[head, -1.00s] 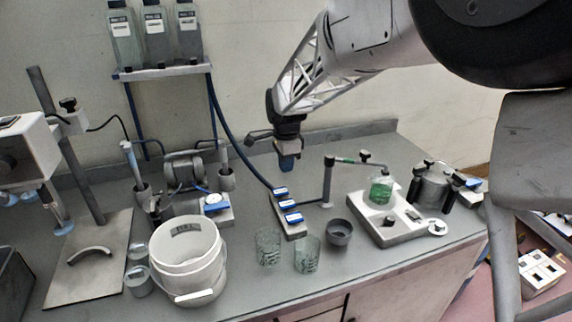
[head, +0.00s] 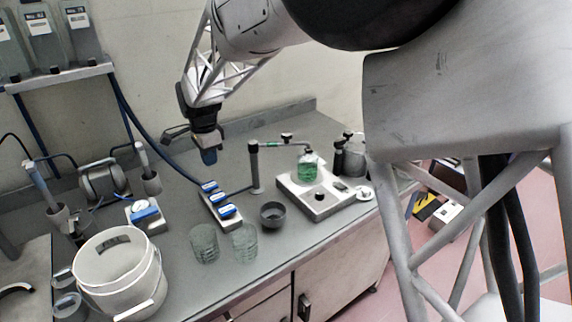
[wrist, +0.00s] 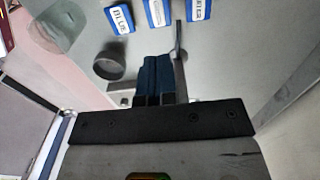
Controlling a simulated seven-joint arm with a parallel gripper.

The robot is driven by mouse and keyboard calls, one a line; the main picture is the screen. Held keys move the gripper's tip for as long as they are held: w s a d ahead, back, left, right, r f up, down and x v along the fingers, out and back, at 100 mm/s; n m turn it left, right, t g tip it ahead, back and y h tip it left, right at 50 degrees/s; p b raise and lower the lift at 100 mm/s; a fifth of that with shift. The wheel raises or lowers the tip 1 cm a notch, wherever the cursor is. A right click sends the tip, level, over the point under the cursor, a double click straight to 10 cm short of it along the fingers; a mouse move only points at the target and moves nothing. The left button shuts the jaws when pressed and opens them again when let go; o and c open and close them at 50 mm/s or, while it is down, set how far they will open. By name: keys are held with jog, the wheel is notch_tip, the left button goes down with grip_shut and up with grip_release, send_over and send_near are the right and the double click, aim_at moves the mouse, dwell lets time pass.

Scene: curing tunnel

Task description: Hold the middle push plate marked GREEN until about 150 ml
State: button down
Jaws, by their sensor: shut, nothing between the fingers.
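Three blue push plates with white labels sit in a row on a narrow grey base; the middle push plate (head: 217,198) lies between the far and near ones. All three show at the top of the wrist view, the middle one (wrist: 157,12) there too, its label unreadable. My gripper (head: 208,157) is shut and empty, above and just behind the row, apart from the plates. Its dark blue fingers (wrist: 152,60) are together in the wrist view. A beaker of green liquid (head: 307,172) stands on a pale scale-like unit (head: 316,206) under a spout. I cannot read its level.
A spout post (head: 255,167) stands right of the plates. A dark cup (head: 272,214) and two empty glass beakers (head: 204,243) (head: 245,243) stand in front. A white bucket (head: 120,275) is at front left. Bottles (head: 42,40) stand on a shelf. Bench behind the post is clear.

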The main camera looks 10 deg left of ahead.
aim_at(217, 196)
dwell(0.4)
jog(key=shift+r, duration=1)
jog(key=shift+f, duration=0.1)
notch_tip(217, 196, down, 14)
jog(key=shift+r, duration=0.1)
dwell(0.5)
